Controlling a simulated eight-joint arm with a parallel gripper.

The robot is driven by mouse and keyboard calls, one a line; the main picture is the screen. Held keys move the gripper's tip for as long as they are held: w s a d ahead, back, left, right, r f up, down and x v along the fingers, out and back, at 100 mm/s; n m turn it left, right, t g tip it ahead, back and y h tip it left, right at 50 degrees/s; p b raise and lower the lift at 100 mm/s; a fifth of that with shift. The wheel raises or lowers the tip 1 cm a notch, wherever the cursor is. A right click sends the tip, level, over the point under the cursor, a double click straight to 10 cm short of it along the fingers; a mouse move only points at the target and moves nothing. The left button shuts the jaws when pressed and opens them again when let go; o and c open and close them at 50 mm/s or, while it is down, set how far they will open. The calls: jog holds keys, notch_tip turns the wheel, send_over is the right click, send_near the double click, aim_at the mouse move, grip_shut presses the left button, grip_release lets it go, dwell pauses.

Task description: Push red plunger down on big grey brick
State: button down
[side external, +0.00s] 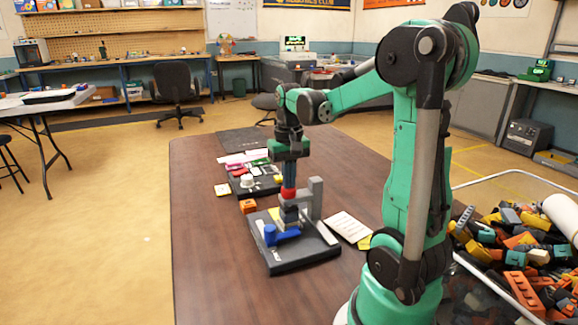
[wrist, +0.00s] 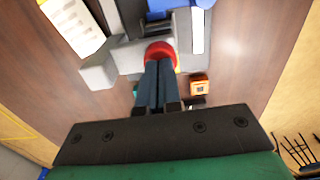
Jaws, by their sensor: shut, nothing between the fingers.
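The red plunger (side external: 288,194) is a short round cap above a dark blue-grey piece, beside an upright grey brick structure (side external: 315,200) on a dark base plate (side external: 305,260). My gripper (side external: 289,184) points down right over the plunger, with its fingertips at the red top. In the wrist view, the shut fingers (wrist: 158,68) meet the red plunger (wrist: 160,50) and cover part of it. They appear to touch it, but the exact contact is hidden. The grey brick (wrist: 130,57) shows behind and left of the plunger.
A blue cylinder and bar (side external: 270,234) sit on the same base. An orange brick (side external: 248,206) lies left of it, and a white paper (side external: 348,227) right. Another dark board with small parts (side external: 240,185) lies farther back. A bin of bricks (side external: 520,255) stands at right.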

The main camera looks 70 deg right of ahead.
dwell(0.6)
jog(key=shift+r, duration=3.45)
jog(key=w+a+f+n+t, duration=0.1)
jog(key=a+n+t, duration=0.1)
jog(key=a, duration=0.4)
jog(key=a+f+n+t, duration=0.2)
jog(key=a+n, duration=0.2)
jog(key=a, duration=0.3)
jog(key=w+a+f+n+t, duration=0.1)
jog(key=a+f+n+t, duration=0.1)
jog(key=a, duration=0.5)
jog(key=shift+w+a+f+n+t, duration=0.15)
jog(key=shift+w+f+n+t, duration=0.15)
jog(key=shift+n+t, duration=0.25)
